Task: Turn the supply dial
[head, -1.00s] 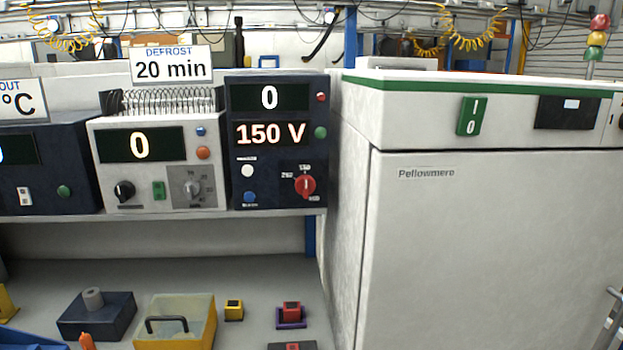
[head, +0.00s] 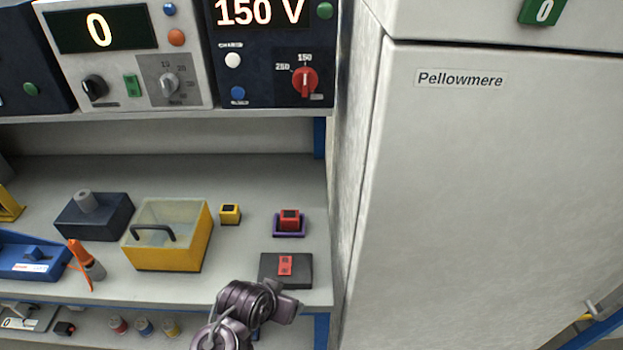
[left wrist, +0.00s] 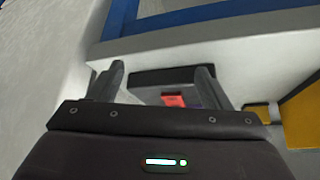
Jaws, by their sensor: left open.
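A red dial (head: 305,81) sits low on the dark blue unit (head: 225,62) reading "150 V"; labels 250 and 150 stand around it. A grey dial (head: 169,84) with number marks sits on the white unit (head: 141,98) beside it, which reads 0. My left gripper (left wrist: 161,76) is open and empty in the left wrist view, over the shelf near a black box with a red switch. In the head view my left arm shows at the bottom, well below the dials; its fingers cannot be made out there. My right gripper is out of view.
On the lower shelf (head: 245,180) are a black box (head: 267,262) with a red switch, a red block (head: 289,219) on a purple base, a small yellow block (head: 230,214) and a yellow clear-lidded case (head: 172,238). A tall white cabinet (head: 470,190) stands at the right.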

